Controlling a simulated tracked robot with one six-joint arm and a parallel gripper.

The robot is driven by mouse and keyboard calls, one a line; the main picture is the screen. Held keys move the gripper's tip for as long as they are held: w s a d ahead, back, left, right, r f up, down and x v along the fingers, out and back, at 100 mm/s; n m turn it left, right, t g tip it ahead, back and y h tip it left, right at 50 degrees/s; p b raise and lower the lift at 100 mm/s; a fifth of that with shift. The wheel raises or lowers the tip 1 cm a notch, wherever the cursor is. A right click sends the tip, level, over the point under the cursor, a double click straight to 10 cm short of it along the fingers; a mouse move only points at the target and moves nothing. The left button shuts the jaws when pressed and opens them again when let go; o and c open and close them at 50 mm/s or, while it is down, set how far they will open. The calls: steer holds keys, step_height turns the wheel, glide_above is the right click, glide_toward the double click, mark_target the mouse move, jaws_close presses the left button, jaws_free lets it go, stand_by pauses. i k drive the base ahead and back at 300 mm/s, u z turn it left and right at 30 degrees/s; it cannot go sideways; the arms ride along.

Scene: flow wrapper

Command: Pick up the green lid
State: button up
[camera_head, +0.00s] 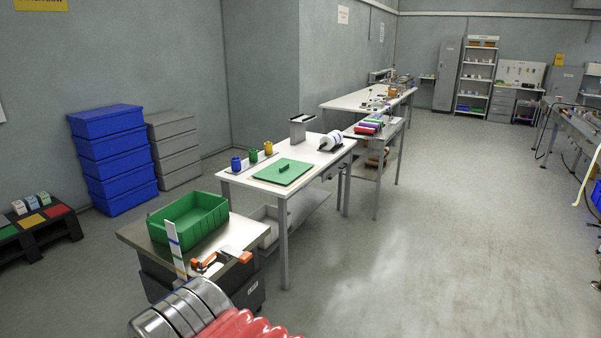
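The green lid (270,174) is a flat green panel with a small raised grip on top. It lies flat on the white top of the middle table (318,170), near its front half. Nothing covers it. My gripper is not in view, so its distance from the lid cannot be told.
An open green crate (203,226) stands on the nearer, lower table, with an orange and white tool (221,262) beside it. Yellow, green and blue small containers (252,156) stand behind the lid. Blue boxes (112,150) are stacked by the wall. The floor on the right (430,230) is clear.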

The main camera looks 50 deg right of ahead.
mark_target(283, 172)
steer(key=z, duration=2.5)
steer(key=i, duration=1.25)
